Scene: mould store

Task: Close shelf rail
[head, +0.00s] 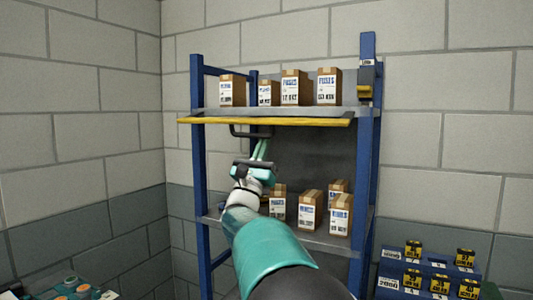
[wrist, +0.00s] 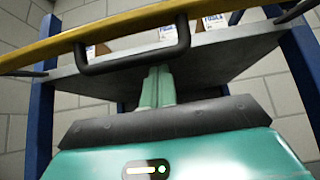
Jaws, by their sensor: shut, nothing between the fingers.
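The shelf rail is a yellow bar (head: 300,122) that runs nearly level across the front of the upper shelf, with its left end past the left post. It also crosses the top of the wrist view (wrist: 105,34). A dark U-shaped handle (head: 236,133) hangs from it, and it shows large in the wrist view (wrist: 96,69). A yellow and black latch (head: 365,82) sits on the right post, above the rail's right end. My gripper (head: 264,144) is shut and empty, its teal fingers pointing up just below the handle. I cannot tell whether they touch it.
The blue-posted rack holds cartons on its upper shelf (head: 330,112) and lower shelf (head: 300,236). Blue bins with yellow and black boxes (head: 441,284) stand at lower right. Teal and orange items (head: 68,287) lie at lower left. Block walls stand behind.

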